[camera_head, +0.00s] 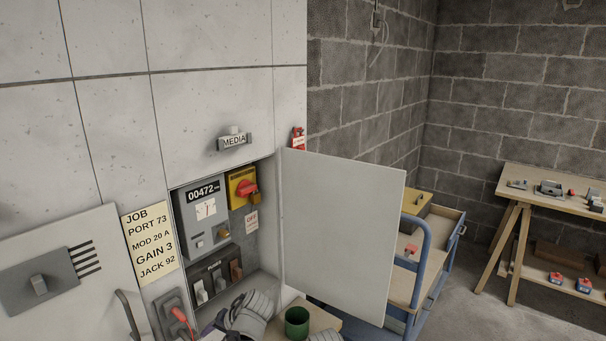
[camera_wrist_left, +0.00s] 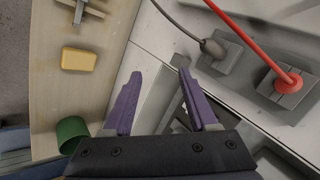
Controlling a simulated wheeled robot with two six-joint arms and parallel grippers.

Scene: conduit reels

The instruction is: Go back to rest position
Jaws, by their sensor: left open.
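My left gripper (camera_wrist_left: 160,75) shows in the left wrist view with its two purple fingers spread apart and nothing between them. It is near the pale wall panel edge, below a grey plug (camera_wrist_left: 212,47) and a red-cabled plug (camera_wrist_left: 288,82) in sockets. In the head view part of my left arm shows at the bottom, before the open cabinet (camera_head: 262,245); the fingers are hardly visible there. My right gripper is not in view.
The open cabinet door (camera_head: 345,230) stands out to the right. A green cup (camera_head: 297,322) is on a wooden surface below; a yellow block (camera_wrist_left: 79,60) lies there too. A blue trolley (camera_head: 424,262) stands behind the door. A workbench (camera_head: 550,200) is at the far right.

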